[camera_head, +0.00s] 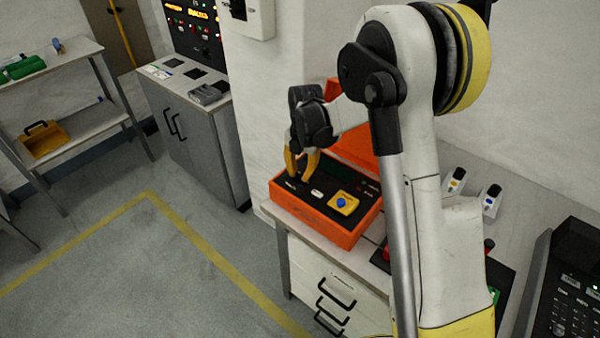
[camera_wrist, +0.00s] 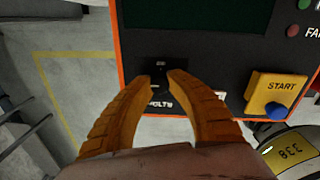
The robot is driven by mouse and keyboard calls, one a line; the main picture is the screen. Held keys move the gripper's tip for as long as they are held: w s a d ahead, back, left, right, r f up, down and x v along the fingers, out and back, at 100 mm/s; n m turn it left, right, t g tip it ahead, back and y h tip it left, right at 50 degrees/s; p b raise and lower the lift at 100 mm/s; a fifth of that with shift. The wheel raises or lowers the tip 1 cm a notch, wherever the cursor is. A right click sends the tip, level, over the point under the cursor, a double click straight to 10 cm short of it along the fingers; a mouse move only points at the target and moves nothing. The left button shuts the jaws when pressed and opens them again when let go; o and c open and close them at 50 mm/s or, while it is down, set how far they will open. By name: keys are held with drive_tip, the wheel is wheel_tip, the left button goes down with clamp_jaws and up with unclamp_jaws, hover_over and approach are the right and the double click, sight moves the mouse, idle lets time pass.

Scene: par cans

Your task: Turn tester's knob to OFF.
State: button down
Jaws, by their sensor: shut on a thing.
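The tester is an open orange case (camera_head: 313,222) with a dark panel, standing on a bench in the head view. In the wrist view its dark panel (camera_wrist: 215,55) fills the upper middle. My gripper (camera_head: 300,175) reaches down to the left part of the panel. In the wrist view my gripper's yellow fingers (camera_wrist: 161,78) are shut on the small black knob (camera_wrist: 158,72). The fingers partly hide the knob, and its pointing direction cannot be told.
A yellow START block (camera_wrist: 275,92) with a blue button sits on the panel right of my fingers. The tester's orange lid (camera_head: 358,130) stands raised behind my wrist. Two small white devices (camera_head: 455,181) lie on the bench at right. Floor to the left is clear.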

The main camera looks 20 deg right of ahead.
sight(302, 174)
drive_tip(key=c, duration=1.2)
unclamp_jaws()
wheel_tip(302, 174, up, 12)
drive_tip(key=shift+s+d, duration=0.25)
drive_tip(key=shift+d, duration=0.05)
